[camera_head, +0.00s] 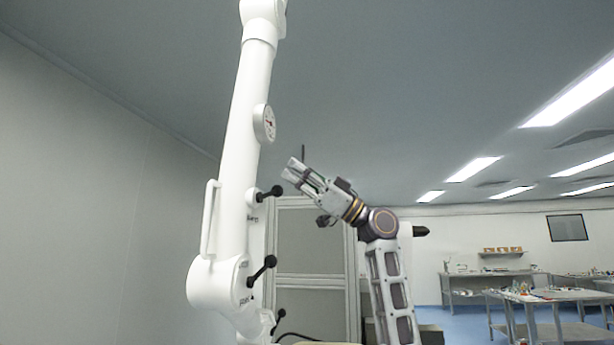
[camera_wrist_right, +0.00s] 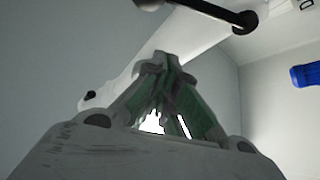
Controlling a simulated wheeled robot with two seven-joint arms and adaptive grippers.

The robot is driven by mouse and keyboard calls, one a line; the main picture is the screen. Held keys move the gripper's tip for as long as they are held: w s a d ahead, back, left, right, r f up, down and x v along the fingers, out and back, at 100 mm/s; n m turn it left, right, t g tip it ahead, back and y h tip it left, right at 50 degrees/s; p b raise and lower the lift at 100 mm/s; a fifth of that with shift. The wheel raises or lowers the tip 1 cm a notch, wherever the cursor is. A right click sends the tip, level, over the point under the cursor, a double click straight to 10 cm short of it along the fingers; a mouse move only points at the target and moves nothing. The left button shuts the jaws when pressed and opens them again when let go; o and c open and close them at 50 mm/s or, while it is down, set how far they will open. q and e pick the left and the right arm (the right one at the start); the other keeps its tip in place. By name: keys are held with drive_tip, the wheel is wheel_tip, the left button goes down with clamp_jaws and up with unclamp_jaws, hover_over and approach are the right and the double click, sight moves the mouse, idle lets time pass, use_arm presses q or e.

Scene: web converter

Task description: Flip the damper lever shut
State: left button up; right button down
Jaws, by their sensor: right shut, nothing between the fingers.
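A white jointed arm (camera_head: 248,120) stands at the left in the head view. It carries several black ball-ended levers: an upper one (camera_head: 270,193), a middle one (camera_head: 262,268) and a lower one (camera_head: 277,318). Small labels near them are too small to read, so I cannot tell which is the damper lever. My right gripper (camera_head: 291,169) is shut and empty, just right of and a little above the upper lever, apparently apart from it. In the right wrist view, my gripper's fingertips (camera_wrist_right: 166,62) meet below a black lever (camera_wrist_right: 205,10) at the top edge. My left gripper is out of view.
A round gauge (camera_head: 265,122) and a white handle (camera_head: 210,220) are on the white arm. A grey framed cabinet (camera_head: 310,240) stands behind. Worktables (camera_head: 545,297) stand far right. A blue object (camera_wrist_right: 305,74) shows in the wrist view. The space above my right gripper looks clear.

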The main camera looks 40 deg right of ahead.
sight(272, 194)
drive_tip(key=shift+w+a+f+p, duration=0.25)
drive_tip(key=shift+w+f+p, duration=0.05)
drive_tip(key=shift+w+f, duration=0.35)
drive_tip(key=shift+w+a+f+p, duration=0.25)
drive_tip(key=shift+w+f, duration=0.3)
drive_tip(key=shift+w, duration=0.15)
drive_tip(key=shift+f, duration=0.1)
drive_tip(key=shift+w+d+f+m+t+h+b, duration=0.15)
drive_tip(key=shift+d+f+m+t+h+b, duration=0.1)
drive_tip(key=shift+f+m+t+b, duration=0.5)
drive_tip(key=shift+w+d+f+m+t+h+b, duration=0.15)
drive_tip(key=shift+f+m+t+h+b, duration=0.2)
drive_tip(key=shift+m+b, duration=0.5)
drive_tip(key=shift+r, duration=0.2)
